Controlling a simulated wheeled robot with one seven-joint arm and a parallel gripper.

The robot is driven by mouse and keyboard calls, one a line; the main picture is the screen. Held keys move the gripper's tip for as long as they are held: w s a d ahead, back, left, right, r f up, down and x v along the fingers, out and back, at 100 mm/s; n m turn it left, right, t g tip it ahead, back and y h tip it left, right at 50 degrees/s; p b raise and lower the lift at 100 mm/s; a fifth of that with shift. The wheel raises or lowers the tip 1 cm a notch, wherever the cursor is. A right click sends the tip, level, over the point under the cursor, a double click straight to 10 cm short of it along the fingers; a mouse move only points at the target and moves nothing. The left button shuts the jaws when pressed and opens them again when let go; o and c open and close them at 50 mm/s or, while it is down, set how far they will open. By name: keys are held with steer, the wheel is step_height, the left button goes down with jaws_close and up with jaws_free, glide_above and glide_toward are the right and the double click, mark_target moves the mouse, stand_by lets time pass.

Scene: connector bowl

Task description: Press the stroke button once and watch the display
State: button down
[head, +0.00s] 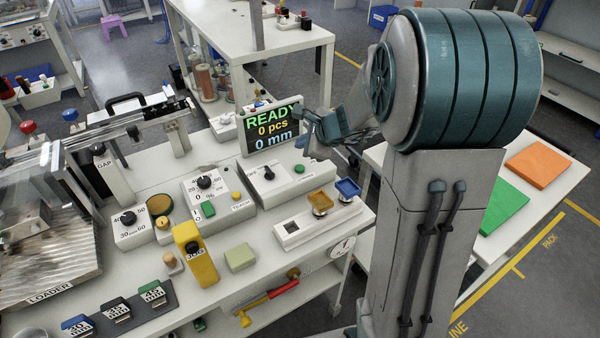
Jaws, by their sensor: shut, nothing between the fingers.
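The display (270,127) stands upright at the back of the white bench and reads READY, 0 pcs, 0 mm. In front of it is a control box (262,188) with a black rotary knob (267,173) and a green button (299,169). The label under this button is too small to read surely, so I cannot tell that it is the stroke button. My gripper (304,132) is shut and empty, at the display's right edge in the picture and above the green button, apart from it. It overlaps the display's edge slightly.
Another box (205,188) with a dial, a green switch and a yellow button stands to the left. A yellow device (195,255), a pale green block (240,258) and two small trays (320,203) occupy the bench front. The loader machine (50,240) fills the left side.

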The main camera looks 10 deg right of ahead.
mark_target(303, 169)
steer(key=shift+f+b, duration=2)
steer(key=shift+f, duration=0.6)
steer(key=shift+f+b, duration=0.4)
steer(key=shift+b, duration=0.15)
steer(key=shift+f+b, duration=0.5)
steer(key=shift+b, duration=0.05)
stand_by(0.5)
steer(key=shift+r, duration=0.1)
steer(key=shift+r+p, duration=0.8)
steer(key=shift+r, duration=0.05)
